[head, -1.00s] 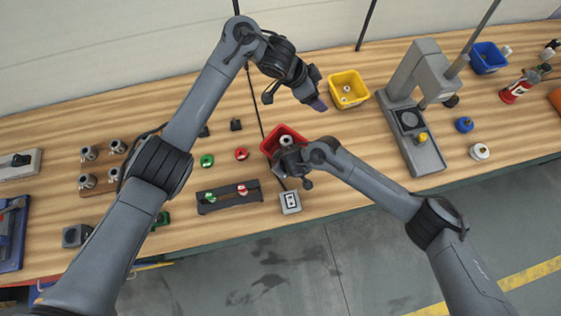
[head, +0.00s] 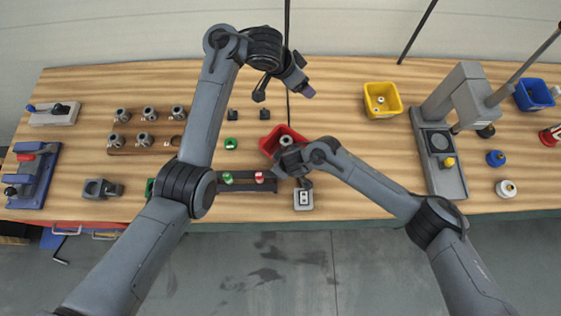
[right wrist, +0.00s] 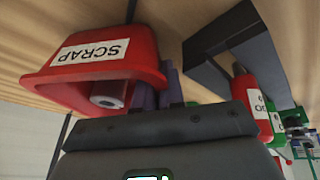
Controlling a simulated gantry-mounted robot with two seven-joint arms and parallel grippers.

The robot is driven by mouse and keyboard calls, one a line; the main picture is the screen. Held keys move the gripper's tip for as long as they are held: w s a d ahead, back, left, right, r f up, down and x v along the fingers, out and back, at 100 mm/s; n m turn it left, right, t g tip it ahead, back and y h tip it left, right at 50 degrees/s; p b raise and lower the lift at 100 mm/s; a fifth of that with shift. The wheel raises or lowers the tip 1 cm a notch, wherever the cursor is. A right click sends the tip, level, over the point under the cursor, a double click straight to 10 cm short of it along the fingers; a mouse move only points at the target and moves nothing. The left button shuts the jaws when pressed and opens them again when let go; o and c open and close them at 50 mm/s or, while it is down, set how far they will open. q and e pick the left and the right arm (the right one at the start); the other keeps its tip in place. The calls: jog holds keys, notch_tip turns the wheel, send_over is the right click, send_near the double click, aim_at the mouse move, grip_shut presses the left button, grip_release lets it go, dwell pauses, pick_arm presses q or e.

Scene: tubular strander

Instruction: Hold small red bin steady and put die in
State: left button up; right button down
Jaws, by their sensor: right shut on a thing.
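The small red bin (head: 268,146), labelled SCRAP in the right wrist view (right wrist: 125,50), stands on the bench near the middle. A grey ring-shaped metal die (head: 284,141) lies inside it; its round end also shows in the right wrist view (right wrist: 108,92). My right gripper (right wrist: 170,88) is shut on the bin's wall at its near side; in the head view my wrist hides the fingers.
A wooden rack (head: 118,151) at left holds several metal dies, with one empty place. A yellow bin (head: 369,104) holds small parts. A grey press (head: 452,178) stands at right. A dark holder (head: 248,186) with green and red pieces and a small grey device (head: 304,206) are near the front edge.

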pick_arm(q)
jog(key=shift+a, duration=0.25)
pick_arm(e)
jog(key=shift+s+a, duration=0.1)
jog(key=shift+s, duration=0.05)
jog(key=c, duration=1.2)
grip_release()
jog(key=shift+o, duration=0.2)
pick_arm(q)
jog(key=shift+w, duration=0.1)
pick_arm(e)
jog(key=shift+a, duration=0.15)
jog(key=shift+r, duration=0.15)
